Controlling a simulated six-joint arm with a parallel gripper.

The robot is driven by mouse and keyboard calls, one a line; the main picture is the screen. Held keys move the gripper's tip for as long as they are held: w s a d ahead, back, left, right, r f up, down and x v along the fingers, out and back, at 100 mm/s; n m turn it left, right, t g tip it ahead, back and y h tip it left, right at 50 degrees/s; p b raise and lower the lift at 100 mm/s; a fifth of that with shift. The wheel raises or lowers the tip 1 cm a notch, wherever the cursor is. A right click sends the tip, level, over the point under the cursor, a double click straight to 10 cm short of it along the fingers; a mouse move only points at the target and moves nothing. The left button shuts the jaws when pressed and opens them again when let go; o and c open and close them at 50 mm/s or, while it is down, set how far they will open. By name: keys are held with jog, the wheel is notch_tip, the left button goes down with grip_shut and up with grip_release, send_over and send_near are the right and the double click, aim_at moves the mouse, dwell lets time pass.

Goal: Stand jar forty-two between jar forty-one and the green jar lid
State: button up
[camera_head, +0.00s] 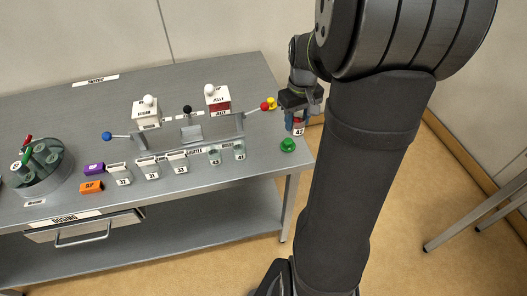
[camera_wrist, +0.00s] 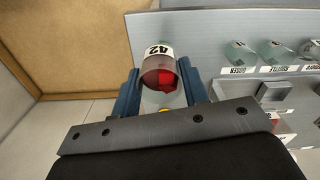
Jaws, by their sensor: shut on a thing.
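Jar forty-two (camera_head: 298,127) is a small clear jar with red contents and a white "42" label. My gripper (camera_head: 298,113) is shut on it, and the wrist view shows the jar (camera_wrist: 158,72) between the two blue fingers. It appears over the table's right edge, behind the green jar lid in the head view; its height is hard to judge. The green jar lid (camera_head: 288,145) lies on the table near the right front corner. Jar forty-one (camera_head: 239,150), clear and greenish, stands left of the lid with a gap between them.
The table (camera_head: 258,172) drops off at the right.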

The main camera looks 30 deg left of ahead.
jog(key=shift+s+d+f, duration=0.15)
jog(key=shift+d, duration=0.2)
jog(key=shift+s+d+f, duration=0.1)
jog(key=shift+d, duration=0.25)
jog(key=shift+s+d+f, duration=0.15)
jog(key=shift+f, duration=0.1)
jog(key=a+f, duration=0.2)
jog(key=a, duration=0.1)
jog(key=s+a+f, duration=0.1)
jog(key=a+f, duration=0.1)
jog(key=a, duration=0.2)
jog(key=a+f, duration=0.2)
jog(key=a, duration=0.2)
jog(key=shift+s+f, duration=0.4)
jog(key=shift+a+f, duration=0.1)
jog(key=shift+f, duration=1.95)
jog(key=shift+f, duration=0.15)
jog(key=o, duration=1)
